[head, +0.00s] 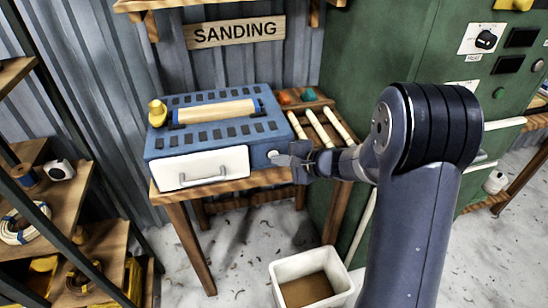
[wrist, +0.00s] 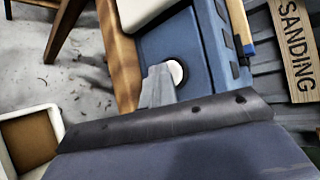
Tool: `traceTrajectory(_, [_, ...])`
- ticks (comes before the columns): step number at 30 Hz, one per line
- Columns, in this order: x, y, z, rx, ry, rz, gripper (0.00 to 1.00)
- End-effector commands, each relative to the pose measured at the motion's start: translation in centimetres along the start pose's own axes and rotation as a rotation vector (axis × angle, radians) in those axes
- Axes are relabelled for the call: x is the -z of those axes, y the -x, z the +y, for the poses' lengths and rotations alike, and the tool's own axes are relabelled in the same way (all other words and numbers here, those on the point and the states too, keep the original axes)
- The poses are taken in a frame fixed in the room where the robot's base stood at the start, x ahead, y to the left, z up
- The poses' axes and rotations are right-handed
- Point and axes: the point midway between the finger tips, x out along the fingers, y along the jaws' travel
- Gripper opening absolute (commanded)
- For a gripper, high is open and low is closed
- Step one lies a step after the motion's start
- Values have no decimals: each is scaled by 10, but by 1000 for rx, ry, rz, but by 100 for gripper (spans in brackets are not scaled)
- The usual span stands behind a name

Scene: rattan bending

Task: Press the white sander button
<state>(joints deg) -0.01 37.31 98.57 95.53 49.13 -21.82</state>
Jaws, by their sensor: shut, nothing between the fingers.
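The blue sander (head: 215,135) sits on a wooden table below the SANDING sign, with a white drawer (head: 205,168) at its front. The white sander button (head: 275,156) is a small round disc at the right end of its front face. In the wrist view the button (wrist: 177,72) shows just beyond my fingertips, partly covered by them. My gripper (head: 290,160) is shut and empty, with its tips at or very close to the button; whether they touch it I cannot tell. It also shows in the wrist view (wrist: 158,80).
Rattan poles (head: 325,125) lie on the table (head: 255,178) right of the sander. A white bin (head: 308,250) stands on the floor below. A green cabinet (head: 385,50) rises at the right. Wooden shelves (head: 95,235) stand at the left.

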Motion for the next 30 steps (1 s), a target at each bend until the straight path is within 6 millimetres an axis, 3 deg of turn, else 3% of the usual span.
traceTrajectory(19, [-5,8,7,1,0,1,0])
traceTrajectory(30, [-23,33,26,2,0,2,0])
